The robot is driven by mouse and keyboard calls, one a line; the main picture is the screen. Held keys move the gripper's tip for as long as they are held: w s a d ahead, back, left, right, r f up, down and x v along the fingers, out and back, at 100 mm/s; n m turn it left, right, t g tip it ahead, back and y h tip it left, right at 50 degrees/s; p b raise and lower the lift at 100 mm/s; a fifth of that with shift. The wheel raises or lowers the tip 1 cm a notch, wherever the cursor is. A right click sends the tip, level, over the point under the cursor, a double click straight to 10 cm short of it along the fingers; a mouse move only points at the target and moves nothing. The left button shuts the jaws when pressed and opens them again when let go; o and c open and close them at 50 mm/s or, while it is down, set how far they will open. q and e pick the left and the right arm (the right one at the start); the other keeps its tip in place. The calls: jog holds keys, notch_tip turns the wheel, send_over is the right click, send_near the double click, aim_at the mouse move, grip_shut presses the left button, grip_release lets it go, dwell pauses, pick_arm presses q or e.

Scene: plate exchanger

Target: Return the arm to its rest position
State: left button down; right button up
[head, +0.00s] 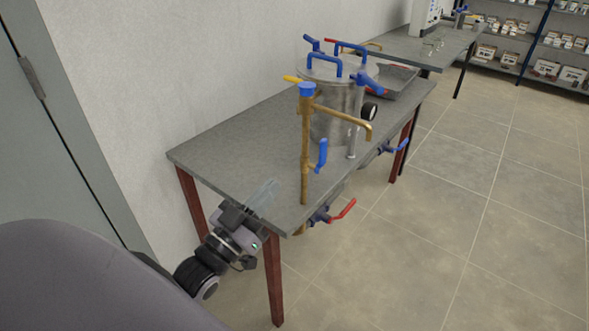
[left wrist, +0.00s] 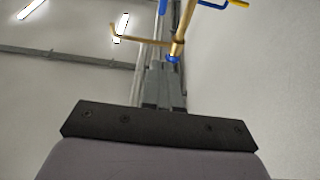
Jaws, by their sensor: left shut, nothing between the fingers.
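My left gripper (head: 266,193) is at the near left corner of the grey table, close to the table's edge. Its fingers are together with nothing between them. I cannot tell whether they touch the table. In the left wrist view the closed fingers (left wrist: 165,85) point up past the black gripper body, with the brass pipe (left wrist: 177,46) beyond their tips. My right gripper is in neither view.
The grey table (head: 225,145) carries a metal tank (head: 345,100) with blue handles. A brass pipe (head: 305,150) stands at its front edge, right of my gripper. A red valve lever (head: 342,210) juts out below. A wall is behind; open floor (head: 440,250) lies right.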

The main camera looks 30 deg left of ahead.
pick_arm(q)
jog(key=s+d+f+g, duration=0.3)
jog(key=s+f, duration=0.1)
jog(key=f, duration=0.3)
jog(key=s+d+f+m+g, duration=0.1)
jog(key=s+d+f+g, duration=0.3)
jog(key=f, duration=0.4)
jog(key=s+d+f+g, duration=0.3)
jog(key=s+f+g, duration=0.1)
jog(key=f, duration=0.4)
jog(key=shift+s+d+p, duration=0.15)
jog(key=shift+d+p, duration=0.05)
jog(key=shift+p, duration=0.2)
